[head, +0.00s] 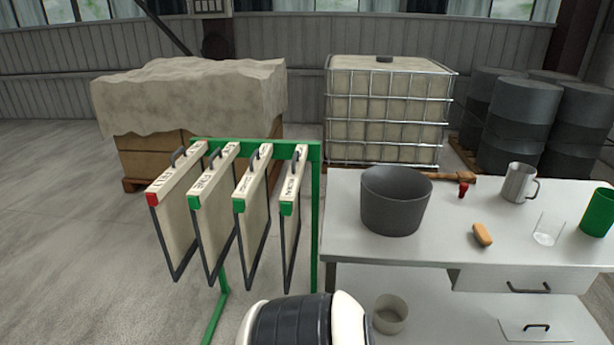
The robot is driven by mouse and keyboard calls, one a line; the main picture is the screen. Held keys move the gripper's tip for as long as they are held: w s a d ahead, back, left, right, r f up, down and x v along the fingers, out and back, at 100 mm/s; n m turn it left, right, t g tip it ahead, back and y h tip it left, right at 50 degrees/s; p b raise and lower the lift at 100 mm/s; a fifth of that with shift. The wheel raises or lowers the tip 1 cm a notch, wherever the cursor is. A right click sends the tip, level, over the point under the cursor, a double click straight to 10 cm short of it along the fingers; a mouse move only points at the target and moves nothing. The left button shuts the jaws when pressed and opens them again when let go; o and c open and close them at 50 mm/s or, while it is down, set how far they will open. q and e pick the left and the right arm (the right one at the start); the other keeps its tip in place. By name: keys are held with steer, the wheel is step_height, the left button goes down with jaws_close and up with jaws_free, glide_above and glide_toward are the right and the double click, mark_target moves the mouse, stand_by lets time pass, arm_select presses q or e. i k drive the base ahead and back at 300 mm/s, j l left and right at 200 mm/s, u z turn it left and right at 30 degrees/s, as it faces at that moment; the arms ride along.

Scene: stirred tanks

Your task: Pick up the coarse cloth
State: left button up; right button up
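Several flat beige filter cloths in dark frames hang side by side from a green rack (313,200). The leftmost cloth (175,225) has a red corner tag. The second cloth (213,222), the third cloth (252,210) and the rightmost cloth (289,225) have green corner tags. Each has a dark handle on top and dark lettering on its top bar. The lettering is too small to read surely, so I cannot tell which one is the coarse cloth. Neither of my grippers is in view.
A white table (430,235) stands right of the rack. It holds a dark grey bucket (395,202), a metal mug (519,183), a glass beaker (549,229) and a green cup (598,212). Behind are a caged tank (385,110) and covered boxes (190,90). Floor at left is clear.

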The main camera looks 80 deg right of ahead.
mark_target(252, 226)
steer(key=z, duration=0.45)
steer(key=j+z, duration=0.1)
steer(key=z, duration=0.85)
steer(key=j+z, duration=0.15)
steer(key=z, duration=0.75)
